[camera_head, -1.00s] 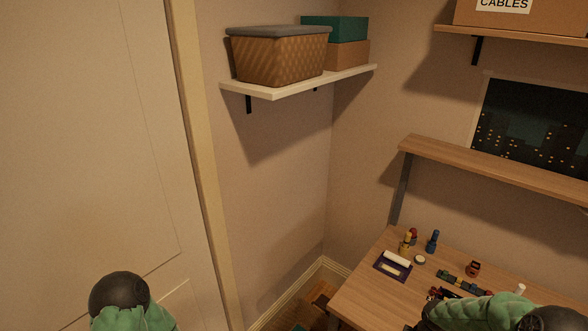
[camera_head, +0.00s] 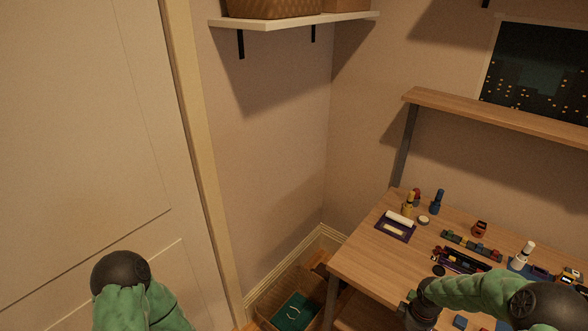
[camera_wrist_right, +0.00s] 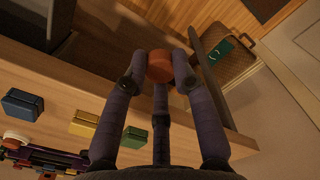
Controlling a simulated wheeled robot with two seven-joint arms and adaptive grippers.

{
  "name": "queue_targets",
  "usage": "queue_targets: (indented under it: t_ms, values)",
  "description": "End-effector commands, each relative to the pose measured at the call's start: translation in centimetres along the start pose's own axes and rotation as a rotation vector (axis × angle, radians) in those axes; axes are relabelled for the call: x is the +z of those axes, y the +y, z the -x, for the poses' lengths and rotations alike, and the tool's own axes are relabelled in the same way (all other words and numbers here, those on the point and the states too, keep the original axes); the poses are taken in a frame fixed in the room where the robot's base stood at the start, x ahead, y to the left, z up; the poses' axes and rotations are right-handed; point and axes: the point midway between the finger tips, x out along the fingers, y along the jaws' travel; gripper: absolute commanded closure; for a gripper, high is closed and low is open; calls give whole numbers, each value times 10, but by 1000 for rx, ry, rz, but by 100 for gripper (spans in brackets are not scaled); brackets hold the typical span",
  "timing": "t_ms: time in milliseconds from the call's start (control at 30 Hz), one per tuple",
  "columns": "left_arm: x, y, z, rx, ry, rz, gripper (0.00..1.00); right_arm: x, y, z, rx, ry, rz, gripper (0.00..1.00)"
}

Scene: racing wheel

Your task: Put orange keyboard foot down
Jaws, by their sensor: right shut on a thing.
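The orange keyboard foot (camera_wrist_right: 160,66), a small round orange piece, is between the fingertips of my right gripper (camera_wrist_right: 160,72) in the right wrist view. The gripper is shut on it, with purple-grey fingers around its sides. In the head view my right gripper (camera_head: 412,306) is near the front left part of the wooden desk (camera_head: 368,252), at the end of my green arm. The foot cannot be made out there. Whether it touches the desk is not clear. Only my left arm shows at the lower left; its gripper is out of view.
Blue (camera_wrist_right: 22,104), yellow (camera_wrist_right: 84,123) and green (camera_wrist_right: 134,138) blocks lie on the desk. A purple tray (camera_head: 396,228), bottles (camera_head: 437,202) and a row of small blocks (camera_head: 470,244) stand farther back. An open box (camera_head: 292,310) is on the floor left of the desk.

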Motion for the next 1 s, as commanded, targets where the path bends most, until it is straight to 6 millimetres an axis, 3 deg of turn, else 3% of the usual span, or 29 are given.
queue_targets:
  t_ms: [167,400,600,800,1000]
  values:
    - [0,0,-2,0,1,0,60,-22,-19,11,0,5,-54,92]
    - [0,0,-1,0,1,0,60,-70,-80,46,-3,6,-235,92]
    - [0,0,-1,0,1,0,60,-94,-125,70,-2,4,-370,92]
    - [0,0,-1,0,1,0,60,-102,-146,80,-1,1,-438,92]
    - [0,0,-1,0,1,0,60,-102,-148,81,0,0,-448,92]
